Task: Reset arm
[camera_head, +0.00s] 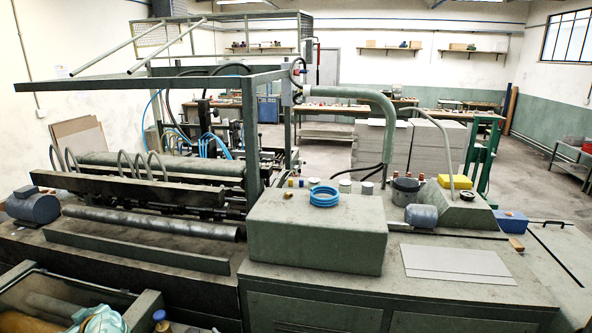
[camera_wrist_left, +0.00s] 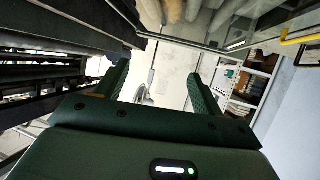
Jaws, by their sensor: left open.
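My left gripper (camera_wrist_left: 159,84) shows in the left wrist view, with its two dark green fingers spread wide apart. The gap between them is empty, and only a pale, distant surface shows through it. Neither gripper and neither arm shows in the head view. My right gripper is in no view. The greyboard feeder (camera_head: 150,165), a green machine with rollers and a raised frame, fills the left half of the head view.
A flat grey sheet (camera_head: 455,263) lies on the bench at right. Stacked greyboard (camera_head: 425,150) stands behind. In the wrist view, shelving (camera_wrist_left: 250,90) is at right and dark bars are at left.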

